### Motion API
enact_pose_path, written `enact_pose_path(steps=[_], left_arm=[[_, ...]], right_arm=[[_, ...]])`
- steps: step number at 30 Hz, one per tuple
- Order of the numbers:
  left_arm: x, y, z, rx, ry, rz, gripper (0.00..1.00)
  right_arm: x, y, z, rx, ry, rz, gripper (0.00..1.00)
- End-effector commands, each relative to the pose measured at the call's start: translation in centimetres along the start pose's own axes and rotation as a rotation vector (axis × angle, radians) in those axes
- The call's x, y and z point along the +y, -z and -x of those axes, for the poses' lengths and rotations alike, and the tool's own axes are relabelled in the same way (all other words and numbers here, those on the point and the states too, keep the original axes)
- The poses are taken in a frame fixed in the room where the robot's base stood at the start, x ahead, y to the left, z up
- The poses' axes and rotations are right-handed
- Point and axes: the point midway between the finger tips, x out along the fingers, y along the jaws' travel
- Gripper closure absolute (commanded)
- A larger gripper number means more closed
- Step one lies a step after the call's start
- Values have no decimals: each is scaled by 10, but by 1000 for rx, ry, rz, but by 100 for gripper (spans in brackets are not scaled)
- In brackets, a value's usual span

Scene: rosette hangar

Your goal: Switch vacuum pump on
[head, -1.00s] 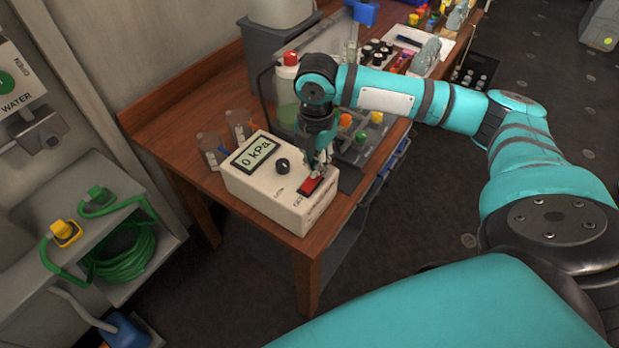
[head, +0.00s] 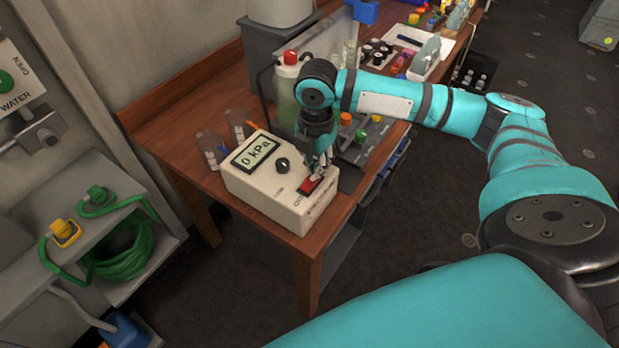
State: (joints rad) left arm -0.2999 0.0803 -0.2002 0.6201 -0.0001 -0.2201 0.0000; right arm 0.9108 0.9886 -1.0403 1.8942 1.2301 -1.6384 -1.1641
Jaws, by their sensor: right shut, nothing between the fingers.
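The vacuum pump (head: 265,196) is a cream box on the near end of the wooden bench. Its display (head: 257,153) reads 0 kPa. A dark knob (head: 282,165) sits beside the display, and a red rocker switch (head: 309,187) is at the right of the top face. My right gripper (head: 318,173) points down, shut and empty, with its fingertips at the red switch. They look to be touching it or just above; I cannot tell which. The fingers hide part of the switch. My left gripper is not in view.
A bottle with a red cap (head: 290,72) stands behind my right wrist. Clear cups (head: 211,148) stand left of the pump. A grey tray (head: 352,153) is to its right. A side shelf (head: 60,215) holds green hose at the left.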

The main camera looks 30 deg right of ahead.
Motion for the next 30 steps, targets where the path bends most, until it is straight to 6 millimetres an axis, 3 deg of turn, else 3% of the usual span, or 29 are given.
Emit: enact_pose_path(steps=[30], left_arm=[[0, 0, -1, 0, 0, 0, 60]], right_arm=[[-1, 1, -13, 2, 2, 1, 100]])
